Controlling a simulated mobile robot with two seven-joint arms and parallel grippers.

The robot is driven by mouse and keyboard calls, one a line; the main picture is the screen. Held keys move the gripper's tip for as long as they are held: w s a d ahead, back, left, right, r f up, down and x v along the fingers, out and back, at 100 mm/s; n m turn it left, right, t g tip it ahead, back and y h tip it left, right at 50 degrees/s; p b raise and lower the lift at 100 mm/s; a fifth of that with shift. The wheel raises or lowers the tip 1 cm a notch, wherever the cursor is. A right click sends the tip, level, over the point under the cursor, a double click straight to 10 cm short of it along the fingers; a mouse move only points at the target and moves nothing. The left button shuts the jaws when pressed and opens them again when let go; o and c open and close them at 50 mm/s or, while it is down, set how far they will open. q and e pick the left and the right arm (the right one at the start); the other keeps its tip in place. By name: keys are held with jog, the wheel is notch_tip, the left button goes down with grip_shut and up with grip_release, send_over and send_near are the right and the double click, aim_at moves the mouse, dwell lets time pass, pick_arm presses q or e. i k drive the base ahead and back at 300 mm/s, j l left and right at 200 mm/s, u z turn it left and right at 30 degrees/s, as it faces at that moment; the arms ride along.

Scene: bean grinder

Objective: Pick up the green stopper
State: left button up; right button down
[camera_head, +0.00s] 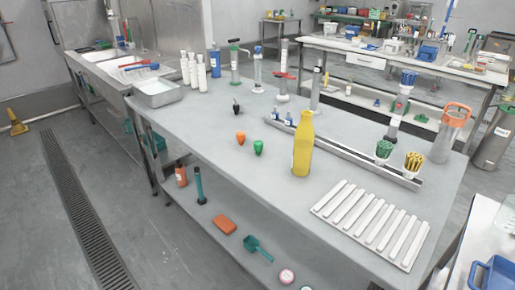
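The green stopper (258,148) stands on the grey table (215,120), left of the yellow bottle and apart from it. An orange stopper (241,138) is just to its left and a little farther back. A black stopper-like piece (236,106) is farther back on the same table. Neither of my grippers shows in the head view.
The yellow bottle (303,146) stands upright right of the green stopper. A white ribbed rack (371,224) lies at the front right. A long metal rail (345,153) runs behind the bottle. Several white bottles (193,72) stand at the back left. The tabletop left of the stoppers is clear.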

aim_at(259, 144)
jog(key=i+j+z, duration=0.2)
jog(key=j, duration=0.2)
jog(key=i+j+z, duration=0.2)
jog(key=j, duration=0.15)
jog(key=j+z, duration=0.2)
jog(key=j, duration=0.2)
